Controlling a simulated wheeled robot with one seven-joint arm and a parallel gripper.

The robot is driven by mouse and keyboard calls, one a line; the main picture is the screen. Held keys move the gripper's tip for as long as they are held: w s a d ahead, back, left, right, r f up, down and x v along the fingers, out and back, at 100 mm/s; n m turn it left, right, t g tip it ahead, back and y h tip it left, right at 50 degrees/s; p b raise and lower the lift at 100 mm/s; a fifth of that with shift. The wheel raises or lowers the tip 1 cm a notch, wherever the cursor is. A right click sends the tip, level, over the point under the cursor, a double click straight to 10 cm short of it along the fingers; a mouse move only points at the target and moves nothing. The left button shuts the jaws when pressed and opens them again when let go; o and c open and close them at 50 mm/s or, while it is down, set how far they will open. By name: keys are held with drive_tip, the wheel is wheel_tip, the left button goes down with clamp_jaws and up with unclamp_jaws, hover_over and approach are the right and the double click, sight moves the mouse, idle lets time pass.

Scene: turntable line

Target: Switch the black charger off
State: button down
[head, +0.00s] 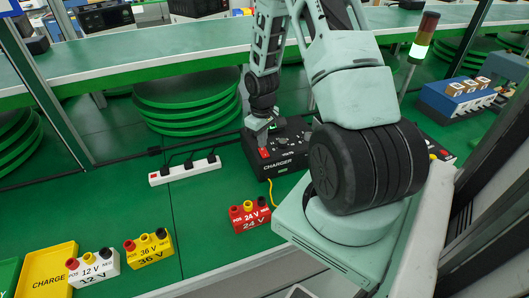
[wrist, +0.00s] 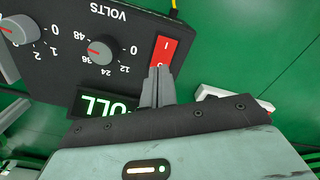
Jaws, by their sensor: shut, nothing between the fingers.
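The black charger (head: 287,160) stands on the green bench in the middle of the head view, labelled CHARGER. In the wrist view the charger (wrist: 75,70) shows dials, a VOLTS marking and a lit display (wrist: 105,104), partly covered by my gripper. Its red rocker switch (wrist: 166,47) is marked I and O; it also shows in the head view (head: 264,153). My gripper (wrist: 160,70) is shut and empty, its fingertips over the O end of the switch. I cannot tell whether they touch it, nor which way the rocker is tilted.
A white power strip (head: 185,171) with black plugs lies left of the charger. Red 24 V (head: 249,217), yellow 36 V (head: 148,249) and white 12 V (head: 92,269) batteries stand in front. A signal tower (head: 422,38) glows green. Stacked green discs (head: 186,100) stand behind.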

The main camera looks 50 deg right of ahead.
drive_tip(key=shift+f+b, duration=0.5)
drive_tip(key=shift+f, duration=0.35)
drive_tip(key=shift+r, duration=0.15)
wheel_tip(320, 180, up, 7)
drive_tip(key=p, duration=0.6)
idle(0.4)
idle(0.4)
